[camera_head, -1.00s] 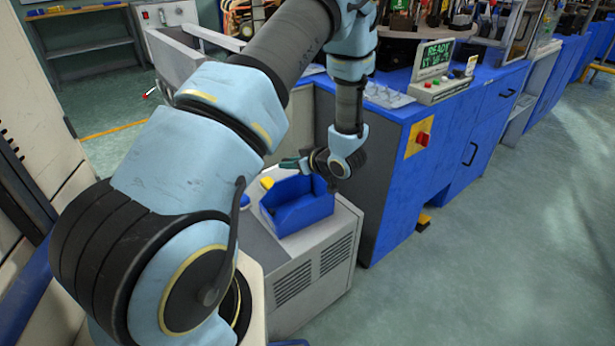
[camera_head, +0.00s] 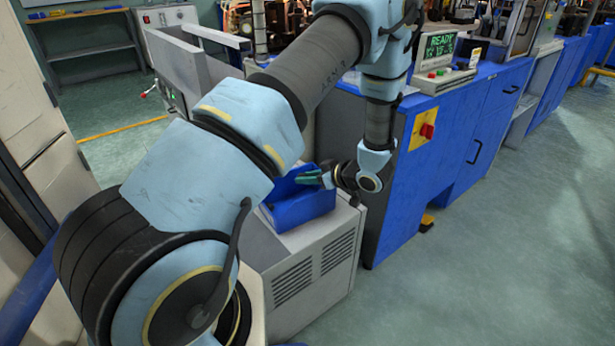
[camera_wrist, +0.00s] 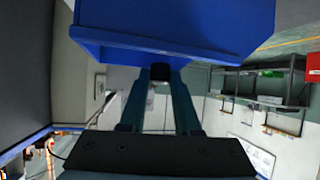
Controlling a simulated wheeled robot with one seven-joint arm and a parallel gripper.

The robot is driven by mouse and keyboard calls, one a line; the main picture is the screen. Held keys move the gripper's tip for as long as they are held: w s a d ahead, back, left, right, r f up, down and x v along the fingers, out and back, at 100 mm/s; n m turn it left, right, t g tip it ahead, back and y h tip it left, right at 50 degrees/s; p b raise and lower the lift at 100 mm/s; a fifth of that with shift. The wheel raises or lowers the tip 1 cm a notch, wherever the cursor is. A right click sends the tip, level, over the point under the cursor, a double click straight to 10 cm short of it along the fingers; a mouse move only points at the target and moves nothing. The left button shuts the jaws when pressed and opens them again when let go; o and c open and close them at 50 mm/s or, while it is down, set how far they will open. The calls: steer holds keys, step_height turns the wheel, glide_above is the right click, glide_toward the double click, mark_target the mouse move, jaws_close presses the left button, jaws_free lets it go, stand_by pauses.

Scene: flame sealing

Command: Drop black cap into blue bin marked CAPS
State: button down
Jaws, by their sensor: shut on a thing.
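The blue bin (camera_head: 292,212) stands on top of a grey cabinet in the head view. No CAPS marking can be read on it. It also fills the top of the wrist view (camera_wrist: 165,22), just beyond my fingertips. My gripper (camera_head: 308,178) is at the bin's upper right side, its fingers pointing left across the bin's opening in the picture. In the wrist view, my gripper (camera_wrist: 160,82) is shut on a small black cap (camera_wrist: 160,72) between the fingertips. The cap cannot be made out in the head view. The bin's inside is mostly hidden.
The grey vented cabinet (camera_head: 312,268) carries the bin. A blue machine cabinet (camera_head: 385,235) with a red switch (camera_head: 427,131) stands close to the right of my gripper. A READY display (camera_head: 440,46) sits on its top. Floor at the right is clear.

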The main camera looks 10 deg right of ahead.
steer(key=shift+f, duration=0.1)
steer(key=c, duration=0.5)
jaws_free()
steer(key=shift+c, duration=0.2)
